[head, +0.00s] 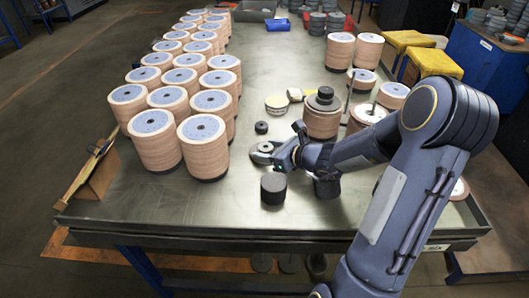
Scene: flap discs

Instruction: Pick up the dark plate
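Several dark round pieces are in the head view, and I cannot tell for sure which one is the dark plate. A small black disc (261,127) lies flat on the table. A dark cylinder-shaped stack (273,188) stands nearer the front edge, and another dark stack (327,187) stands to its right, partly behind my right arm. Dark discs (323,99) also sit on a tan disc stack. My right gripper (264,152) is low over the table, between the small black disc and the front dark stack. A grey round shape shows at its fingertips; its opening is unclear. My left gripper is out of view.
Tall stacks of tan flap discs (152,139) fill the table's left side. More tan stacks (340,52) stand at the right, some on upright rods. A pale round piece (276,104) lies mid-table. The metal table (290,65) is clear toward the back middle.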

